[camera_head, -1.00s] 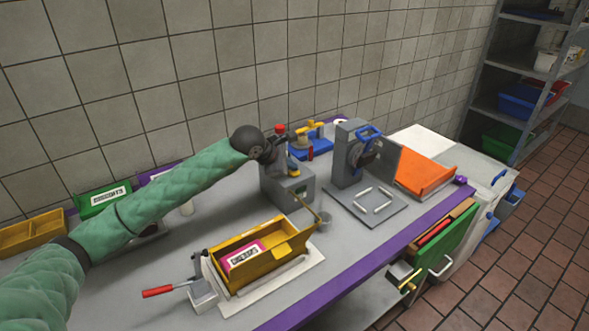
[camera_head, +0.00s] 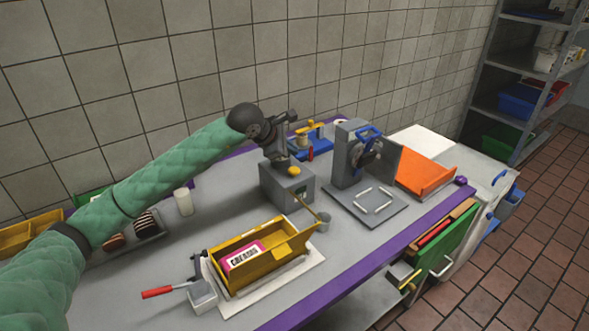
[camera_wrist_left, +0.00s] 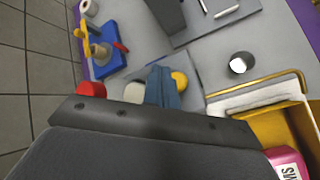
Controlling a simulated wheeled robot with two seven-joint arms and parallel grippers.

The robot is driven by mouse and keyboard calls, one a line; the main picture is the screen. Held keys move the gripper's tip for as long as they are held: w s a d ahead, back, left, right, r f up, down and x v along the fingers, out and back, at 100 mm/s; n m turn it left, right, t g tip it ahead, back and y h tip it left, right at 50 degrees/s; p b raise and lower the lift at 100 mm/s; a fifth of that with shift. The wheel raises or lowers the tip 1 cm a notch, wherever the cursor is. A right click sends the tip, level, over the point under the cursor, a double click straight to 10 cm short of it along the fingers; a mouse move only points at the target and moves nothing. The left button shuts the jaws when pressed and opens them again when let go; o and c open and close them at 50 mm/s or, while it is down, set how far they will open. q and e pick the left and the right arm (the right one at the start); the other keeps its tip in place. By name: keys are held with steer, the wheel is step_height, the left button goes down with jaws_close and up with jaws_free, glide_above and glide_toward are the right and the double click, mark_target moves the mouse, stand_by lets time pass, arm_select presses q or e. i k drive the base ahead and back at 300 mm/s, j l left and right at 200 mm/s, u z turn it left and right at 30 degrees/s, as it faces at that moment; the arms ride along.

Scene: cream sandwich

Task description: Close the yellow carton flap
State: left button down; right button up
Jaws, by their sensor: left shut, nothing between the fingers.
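The yellow carton (camera_head: 228,274) sits on a white board on the counter, open at the top, with a pink pack labelled CREAMS (camera_head: 243,257) inside. A yellow flap (camera_head: 301,240) at its right end stands open, angled outward. In the left wrist view the carton (camera_wrist_left: 272,130) and pink pack (camera_wrist_left: 287,162) show at the lower right. My left gripper (camera_head: 280,160) is shut and empty, above a grey box behind the carton, apart from the flap. Its fingers (camera_wrist_left: 162,88) show blue-grey in the wrist view. My right gripper is not in view.
The grey box (camera_head: 285,188) has a yellow knob (camera_head: 293,170). A grey press (camera_head: 350,155) stands to the right; a red-handled tool (camera_head: 160,292) lies front left.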

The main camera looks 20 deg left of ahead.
mark_target(280, 252)
steer(key=k+l, duration=0.2)
steer(key=k, duration=0.3)
steer(key=k+l, duration=0.25)
steer(key=k, duration=0.2)
steer(key=k+l, duration=0.2)
steer(key=k, duration=0.3)
